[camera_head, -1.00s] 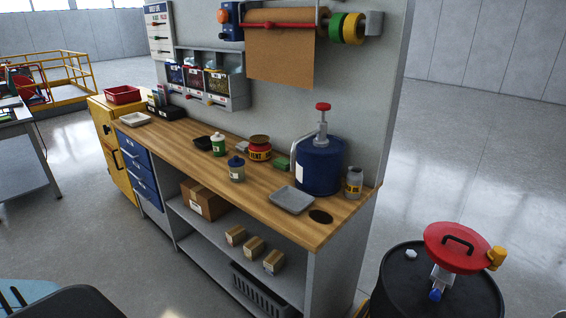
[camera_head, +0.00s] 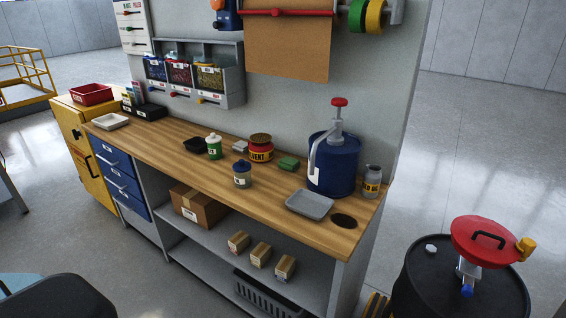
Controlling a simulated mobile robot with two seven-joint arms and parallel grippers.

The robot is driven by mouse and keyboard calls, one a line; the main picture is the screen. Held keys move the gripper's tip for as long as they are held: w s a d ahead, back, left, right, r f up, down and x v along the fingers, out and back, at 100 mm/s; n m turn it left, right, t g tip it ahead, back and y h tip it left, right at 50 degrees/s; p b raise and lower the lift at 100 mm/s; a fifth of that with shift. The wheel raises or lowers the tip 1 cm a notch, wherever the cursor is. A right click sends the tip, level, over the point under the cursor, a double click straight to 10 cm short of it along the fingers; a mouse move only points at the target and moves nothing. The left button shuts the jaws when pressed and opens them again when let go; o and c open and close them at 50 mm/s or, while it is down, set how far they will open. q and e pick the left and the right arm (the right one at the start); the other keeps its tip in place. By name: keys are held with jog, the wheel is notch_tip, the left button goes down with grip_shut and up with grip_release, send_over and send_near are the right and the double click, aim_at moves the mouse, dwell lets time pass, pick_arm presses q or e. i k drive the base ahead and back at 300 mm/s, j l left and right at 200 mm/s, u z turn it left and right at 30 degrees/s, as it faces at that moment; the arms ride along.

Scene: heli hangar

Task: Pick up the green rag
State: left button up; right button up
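A small green folded block, which looks like the green rag (camera_head: 289,162), lies on the wooden workbench top (camera_head: 160,145). It is between the red and yellow tin (camera_head: 260,149) and the blue pump canister (camera_head: 333,168). A grey folded piece (camera_head: 241,146) lies left of the tin. Neither of my grippers shows in the head view.
A grey tray (camera_head: 310,204) and a dark round hole (camera_head: 344,220) are at the bench's right end. A black drum (camera_head: 425,280) with a red lid stands right. Open floor lies front left.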

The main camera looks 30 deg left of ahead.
aim_at(288, 164)
jog(key=j, duration=1.4)
jog(key=j+z, duration=0.1)
jog(key=j, duration=1.35)
jog(key=k, duration=0.05)
